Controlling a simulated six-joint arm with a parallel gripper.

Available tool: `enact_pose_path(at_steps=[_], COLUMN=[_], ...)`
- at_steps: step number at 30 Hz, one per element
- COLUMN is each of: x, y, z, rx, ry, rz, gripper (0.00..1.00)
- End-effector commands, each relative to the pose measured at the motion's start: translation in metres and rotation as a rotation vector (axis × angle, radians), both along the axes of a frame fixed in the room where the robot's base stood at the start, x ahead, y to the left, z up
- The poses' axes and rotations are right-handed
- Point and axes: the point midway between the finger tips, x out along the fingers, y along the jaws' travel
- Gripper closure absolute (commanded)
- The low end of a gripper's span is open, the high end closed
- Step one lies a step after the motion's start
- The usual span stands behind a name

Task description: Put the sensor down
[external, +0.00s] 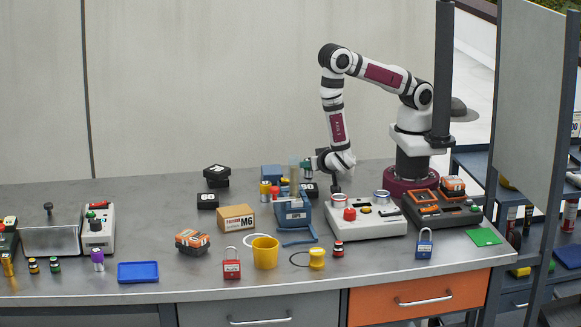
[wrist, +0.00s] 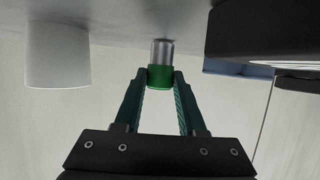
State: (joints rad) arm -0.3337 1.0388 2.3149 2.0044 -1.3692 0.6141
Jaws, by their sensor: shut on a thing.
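The sensor (wrist: 160,65) is a small cylinder with a silver upper part and a green band, as it appears in the wrist view. My gripper (wrist: 161,78) is shut on it, with the two green fingertips at the sides of the green band. The silver end points away from my gripper, towards the grey surface at the top of the wrist view. I cannot tell whether it touches that surface. In the external view my gripper (external: 305,163) is low over the back of the bench, beside the blue holder; the sensor is too small to make out there.
The wrist view has a white cylinder (wrist: 57,55) at left and a dark block (wrist: 265,35) at right. On the bench (external: 130,205), a blue holder (external: 292,212), an M6 box (external: 236,217) and a grey control box (external: 370,219) stand near my gripper. The back left is mostly clear.

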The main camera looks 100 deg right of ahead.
Motion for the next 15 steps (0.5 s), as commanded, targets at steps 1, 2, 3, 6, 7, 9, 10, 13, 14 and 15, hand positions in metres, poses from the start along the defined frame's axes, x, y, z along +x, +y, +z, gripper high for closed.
enact_pose_path(at_steps=[1,2,3,6,7,9,10,13,14,15], x=[0.0000,0.0001,0.0002,0.0003,0.0003,0.0003,0.0003,0.0003,0.0003,0.0003], y=[-0.0001,0.0000,0.0000,0.0001,0.0001,0.0001,0.0001,0.0000,0.0000,0.0000], z=[-0.0009,-0.0018,-0.0018,-0.0016,-0.0016,-0.0016,-0.0016,-0.0015,-0.0015,-0.0012], rx=[0.000,0.000,0.000,0.000,0.000,0.000,0.000,0.000,0.000,0.000], ry=[0.000,0.000,0.000,0.000,0.000,0.000,0.000,0.000,0.000,0.000], rz=[0.000,0.000,0.000,0.000,0.000,0.000,0.000,0.000,0.000,0.000], gripper=[1.00,1.00,0.55,0.37,0.32,0.31,0.31,0.31,0.31,0.31])
